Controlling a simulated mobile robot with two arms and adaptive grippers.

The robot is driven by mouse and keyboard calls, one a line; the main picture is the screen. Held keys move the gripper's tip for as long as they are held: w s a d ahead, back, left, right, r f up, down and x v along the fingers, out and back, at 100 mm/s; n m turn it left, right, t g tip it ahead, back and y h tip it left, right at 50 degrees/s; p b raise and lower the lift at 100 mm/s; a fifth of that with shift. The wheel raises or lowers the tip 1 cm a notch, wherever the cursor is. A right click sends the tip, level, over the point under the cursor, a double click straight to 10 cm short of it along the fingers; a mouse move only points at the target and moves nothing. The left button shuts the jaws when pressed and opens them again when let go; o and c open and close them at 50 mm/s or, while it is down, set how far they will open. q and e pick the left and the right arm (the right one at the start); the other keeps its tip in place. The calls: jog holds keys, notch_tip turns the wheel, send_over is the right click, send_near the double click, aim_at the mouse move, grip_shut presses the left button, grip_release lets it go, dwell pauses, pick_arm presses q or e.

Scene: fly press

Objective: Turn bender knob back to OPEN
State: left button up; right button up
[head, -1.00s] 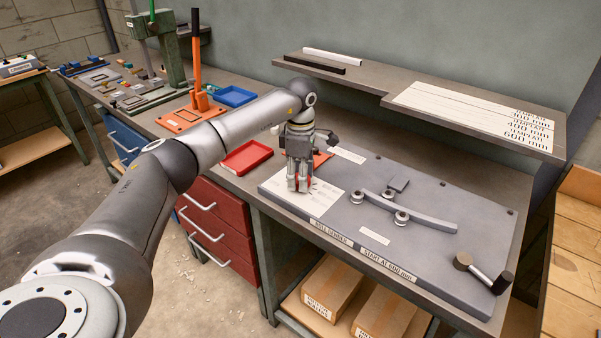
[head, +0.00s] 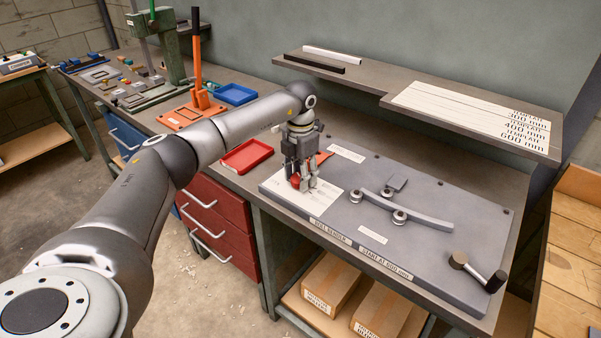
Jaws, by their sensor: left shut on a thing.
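The bender plate (head: 365,220) is a grey slab on the bench, with rollers and a curved grey bar (head: 420,217) on it. A white label card (head: 322,203) lies at its left end. My left gripper (head: 304,184) points down over this card and is shut on a red knob (head: 296,181), mostly hidden by the fingers. The knob's pointer and the card's lettering cannot be read. My right gripper is not in view.
A crank handle (head: 478,270) stands at the plate's right end. A red tray (head: 246,157) and an orange-handled press (head: 196,90) are to the left. A shelf (head: 380,85) overhangs the bench behind. Boxes (head: 330,285) sit below.

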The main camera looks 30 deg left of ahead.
pick_arm(q)
jog(key=n+p, duration=0.1)
jog(key=n, duration=0.3)
jog(key=shift+n, duration=1.8)
jog(key=o, duration=1)
